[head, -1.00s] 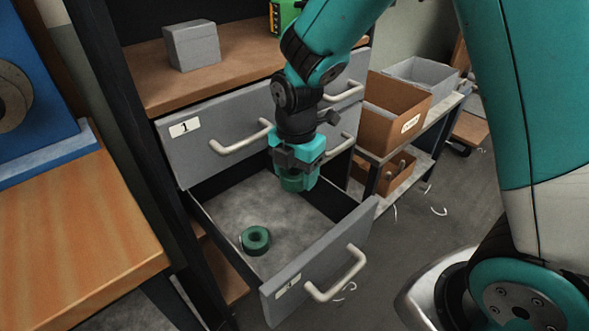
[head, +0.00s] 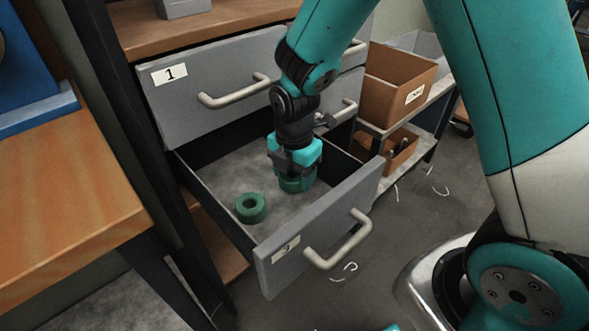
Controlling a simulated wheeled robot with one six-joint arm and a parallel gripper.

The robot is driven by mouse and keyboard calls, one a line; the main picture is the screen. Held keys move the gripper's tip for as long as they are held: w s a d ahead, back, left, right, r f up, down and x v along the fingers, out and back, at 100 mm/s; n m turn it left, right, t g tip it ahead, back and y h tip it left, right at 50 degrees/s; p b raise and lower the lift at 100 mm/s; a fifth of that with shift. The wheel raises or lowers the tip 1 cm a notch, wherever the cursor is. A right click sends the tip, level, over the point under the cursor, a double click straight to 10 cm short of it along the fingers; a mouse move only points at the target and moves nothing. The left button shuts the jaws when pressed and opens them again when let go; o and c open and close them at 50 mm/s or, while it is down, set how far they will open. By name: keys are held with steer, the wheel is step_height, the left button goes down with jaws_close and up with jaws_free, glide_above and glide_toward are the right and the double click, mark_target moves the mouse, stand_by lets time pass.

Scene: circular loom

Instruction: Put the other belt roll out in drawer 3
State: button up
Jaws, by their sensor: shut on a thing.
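My gripper (head: 297,176) is shut on a green belt roll (head: 296,184), holding it inside the open lower drawer (head: 215,163), to the right of a second green belt roll (head: 250,208). The second roll lies flat on the drawer floor towards the front left. The held roll is low in the drawer; I cannot tell whether it touches the floor. The drawer's label (head: 285,249) on its front is too tilted and small to read surely.
A shut drawer marked 1 (head: 172,74) is above the open one, its handle (head: 235,92) sticking out. The open drawer's handle (head: 340,240) juts forward. Brown boxes (head: 398,84) stand on a shelf to the right. A wooden table (head: 60,200) is at left.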

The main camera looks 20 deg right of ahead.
steer(key=shift+f+b, duration=0.3)
steer(key=shift+f, duration=0.25)
steer(key=o, duration=1)
steer(key=shift+r, duration=0.1)
step_height(320, 180, up, 12)
steer(key=shift+p, duration=1.2)
